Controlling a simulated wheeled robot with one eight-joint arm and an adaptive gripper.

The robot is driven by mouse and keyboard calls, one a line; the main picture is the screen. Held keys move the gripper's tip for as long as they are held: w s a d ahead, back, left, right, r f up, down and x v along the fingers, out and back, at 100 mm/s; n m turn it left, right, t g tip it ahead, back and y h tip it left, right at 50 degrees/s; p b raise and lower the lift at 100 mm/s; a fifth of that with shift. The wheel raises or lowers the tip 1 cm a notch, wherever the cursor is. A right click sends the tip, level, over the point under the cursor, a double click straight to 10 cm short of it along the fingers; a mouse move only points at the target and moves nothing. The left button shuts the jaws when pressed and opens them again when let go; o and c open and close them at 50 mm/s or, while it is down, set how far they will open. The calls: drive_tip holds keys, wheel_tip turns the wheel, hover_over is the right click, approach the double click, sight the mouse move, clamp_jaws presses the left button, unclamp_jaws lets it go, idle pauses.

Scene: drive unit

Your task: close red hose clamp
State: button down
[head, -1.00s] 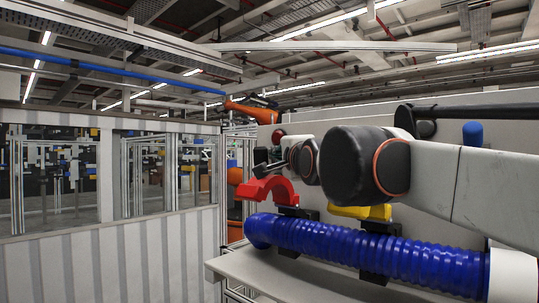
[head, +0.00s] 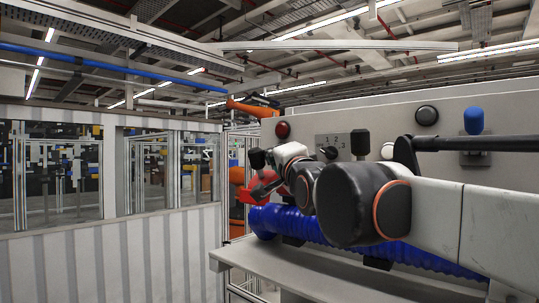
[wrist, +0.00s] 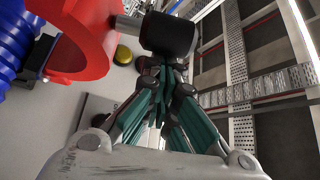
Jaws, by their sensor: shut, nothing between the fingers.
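The red hose clamp (head: 262,187) sits over the left part of the blue ribbed hose (head: 270,218) in the head view, partly hidden by my arm. In the wrist view, the curved red clamp (wrist: 90,40) fills the upper left, with the blue hose (wrist: 25,38) beside it. A short grey rod joins the clamp to a black knob (wrist: 168,34). My gripper (wrist: 165,70) is shut and empty, its fingertips at the knob; whether they touch it is unclear. In the head view my gripper (head: 273,160) is beside the clamp, small and partly hidden. Whether the clamp is fully closed is unclear.
A grey panel behind carries a red button (head: 283,130), a numbered dial (head: 329,153), a black button (head: 427,115) and a blue knob (head: 473,121). A pale shelf (head: 245,262) runs below the hose. Open space lies left of the shelf, before a fence.

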wheel_tip(320, 180, down, 19)
drive_tip(key=s+a+n+y+b, duration=0.1)
drive_tip(key=n+y+b, duration=1)
drive_tip(key=n, duration=0.6)
drive_tip(key=shift+s+a+g, duration=0.4)
